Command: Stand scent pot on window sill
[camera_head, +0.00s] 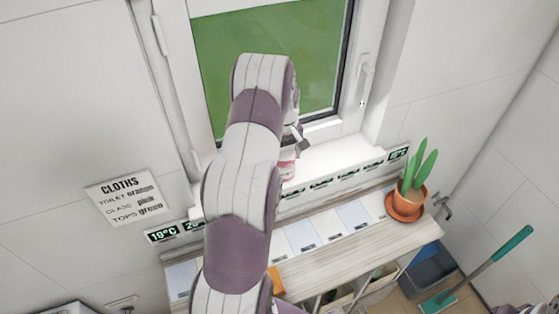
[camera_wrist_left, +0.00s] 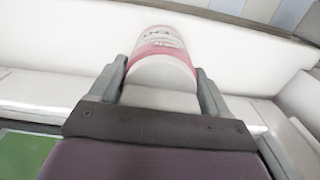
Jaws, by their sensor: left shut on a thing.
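The scent pot (camera_wrist_left: 162,62) is a pink and white cylinder with lettering. My left gripper (camera_wrist_left: 161,72) is shut on it, with one finger on each side. In the head view a small part of the pot (camera_head: 287,167) shows beside my left arm, by the white window sill (camera_head: 335,155). The arm hides most of the gripper and pot there. The wrist view shows the pot over or at the white sill; I cannot tell whether its base touches. My right gripper is not in view.
The window with its frame and handle (camera_head: 365,80) rises behind the sill. A wooden shelf (camera_head: 330,250) below carries several pale cards and a potted plant (camera_head: 409,195) at its right end. Temperature labels line the sill's front. The sill right of my arm is clear.

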